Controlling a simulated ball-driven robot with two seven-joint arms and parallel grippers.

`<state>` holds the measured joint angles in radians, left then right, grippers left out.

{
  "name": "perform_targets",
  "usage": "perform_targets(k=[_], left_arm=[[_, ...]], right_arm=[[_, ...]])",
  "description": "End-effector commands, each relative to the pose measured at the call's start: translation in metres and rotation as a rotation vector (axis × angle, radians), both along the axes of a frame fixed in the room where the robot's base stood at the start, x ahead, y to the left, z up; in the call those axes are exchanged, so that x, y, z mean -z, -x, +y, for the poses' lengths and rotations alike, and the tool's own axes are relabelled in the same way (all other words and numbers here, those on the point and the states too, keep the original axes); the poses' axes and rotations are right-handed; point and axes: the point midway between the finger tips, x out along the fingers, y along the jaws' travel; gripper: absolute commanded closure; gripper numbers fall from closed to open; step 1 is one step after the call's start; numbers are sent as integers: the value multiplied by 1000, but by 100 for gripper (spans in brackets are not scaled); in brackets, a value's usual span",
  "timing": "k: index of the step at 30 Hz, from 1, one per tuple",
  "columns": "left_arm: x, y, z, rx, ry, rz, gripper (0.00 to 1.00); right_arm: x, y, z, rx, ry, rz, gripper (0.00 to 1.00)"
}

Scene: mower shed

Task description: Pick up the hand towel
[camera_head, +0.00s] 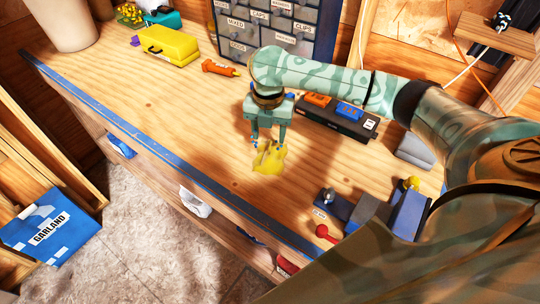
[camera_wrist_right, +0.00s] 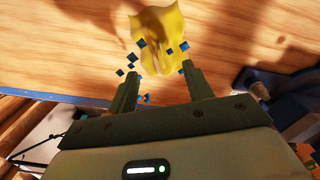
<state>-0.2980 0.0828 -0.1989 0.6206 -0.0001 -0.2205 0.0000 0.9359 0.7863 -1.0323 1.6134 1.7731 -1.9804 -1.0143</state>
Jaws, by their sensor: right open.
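The hand towel (camera_head: 269,160) appears to be the crumpled yellow cloth on the wooden workbench. It also shows in the right wrist view (camera_wrist_right: 158,25), just beyond my fingertips. My right gripper (camera_head: 268,142) is open, pointing down at the yellow cloth, with its two fingers apart. In the right wrist view the gripper (camera_wrist_right: 159,70) has nothing clearly between its fingers; I cannot tell whether the tips touch the cloth. Small blue bits show around the fingertips. My left gripper is not in view.
A labelled drawer cabinet (camera_head: 270,22) stands at the back. A black box (camera_head: 338,120) with orange and blue items lies behind my gripper. A blue vise-like tool (camera_head: 370,210) sits at right. A yellow case (camera_head: 168,46) is at the back left. Bench left of the cloth is clear.

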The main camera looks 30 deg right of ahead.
Motion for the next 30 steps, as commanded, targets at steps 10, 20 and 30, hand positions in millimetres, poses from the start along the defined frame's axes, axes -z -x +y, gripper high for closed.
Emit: perform_targets(k=[10,20,30], left_arm=[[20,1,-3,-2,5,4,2],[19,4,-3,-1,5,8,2],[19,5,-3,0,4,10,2]], right_arm=[[50,5,1,0,0,1,49],[50,5,1,-1,1,-2,74],[50,5,1,-1,1,-1,97]])
